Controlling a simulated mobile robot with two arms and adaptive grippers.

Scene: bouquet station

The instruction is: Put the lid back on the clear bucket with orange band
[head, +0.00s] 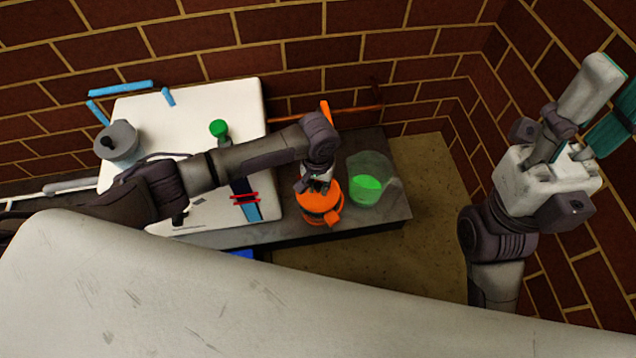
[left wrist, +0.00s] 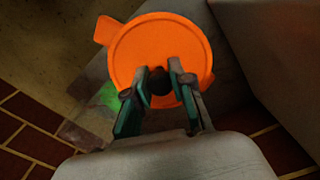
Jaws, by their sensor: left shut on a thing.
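The orange lid (left wrist: 135,50) is a round disc with a dark knob in the left wrist view. My left gripper (left wrist: 160,80) is shut on the knob, pointing down; it also shows in the head view (head: 318,183). In the head view the orange lid (head: 320,194) sits at the top of an orange-banded body (head: 318,214) with an orange tab at its lower right. The arm and lid hide most of the bucket, so I cannot tell whether the lid is seated or just above. My right gripper (head: 602,108) is raised at the right, fingers apart and empty.
A clear container with green contents (head: 370,188) stands close on the right, near the grey counter's (head: 398,205) right end. Brick walls enclose the back and right.

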